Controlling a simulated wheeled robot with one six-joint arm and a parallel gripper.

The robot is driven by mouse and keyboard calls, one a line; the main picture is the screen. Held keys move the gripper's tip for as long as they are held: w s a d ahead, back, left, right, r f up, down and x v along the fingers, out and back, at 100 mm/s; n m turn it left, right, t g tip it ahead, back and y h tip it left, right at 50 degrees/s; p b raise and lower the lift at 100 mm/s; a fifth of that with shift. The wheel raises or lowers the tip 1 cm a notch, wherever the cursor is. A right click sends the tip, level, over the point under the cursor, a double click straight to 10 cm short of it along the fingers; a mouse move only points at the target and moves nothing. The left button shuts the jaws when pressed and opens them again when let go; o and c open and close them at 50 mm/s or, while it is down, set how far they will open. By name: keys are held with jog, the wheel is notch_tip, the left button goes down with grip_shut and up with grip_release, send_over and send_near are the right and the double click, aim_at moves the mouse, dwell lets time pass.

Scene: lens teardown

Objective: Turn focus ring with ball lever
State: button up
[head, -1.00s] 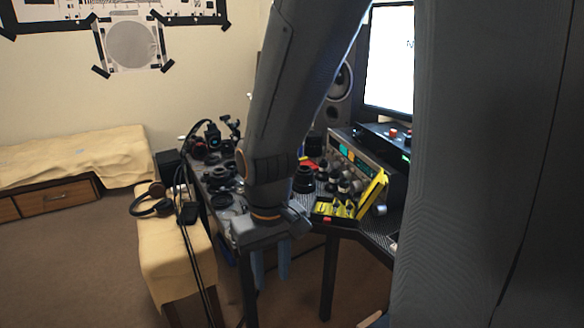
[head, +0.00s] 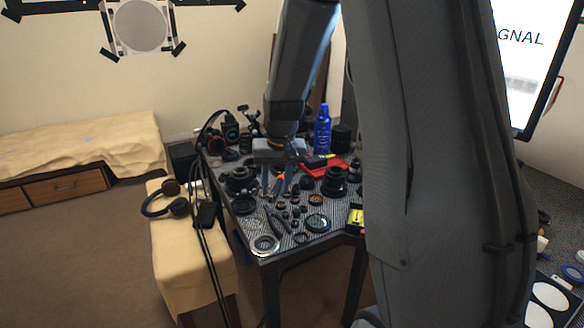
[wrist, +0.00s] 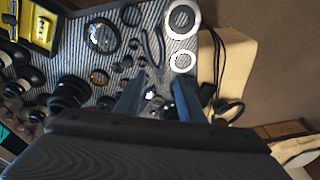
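My gripper (head: 277,188) hangs over the middle of the dark patterned tabletop (head: 290,253), pointing down. In the wrist view its two blue-grey fingers (wrist: 158,98) are apart, with tabletop and small parts visible between them. A black lens barrel (head: 334,181) stands right of the gripper in the head view. Another dark lens body (head: 240,180) stands to its left. I cannot tell which part is the focus ring, and I cannot make out a ball lever. Part of the table below the gripper is hidden by my wrist and fingers.
A blue bottle (head: 322,130) and a red mat (head: 322,166) are behind the gripper. A pale ring (head: 265,246) lies near the front corner. Small parts crowd the table. Headphones (head: 168,200) lie on a cloth-covered bench (head: 170,264) at left.

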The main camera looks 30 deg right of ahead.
jog(key=w+d+f+m+t, duration=0.1)
jog(key=w+d+f+m, duration=0.1)
jog(key=w+d, duration=0.7)
jog(key=w+d+f+m+t, duration=0.2)
jog(key=w+d, duration=0.5)
jog(key=w, duration=0.3)
jog(key=shift+h, duration=0.4)
jog(key=shift+p+x, duration=0.9)
jog(key=shift+x, duration=2.7)
jog(key=shift+s, duration=0.1)
grip_shut()
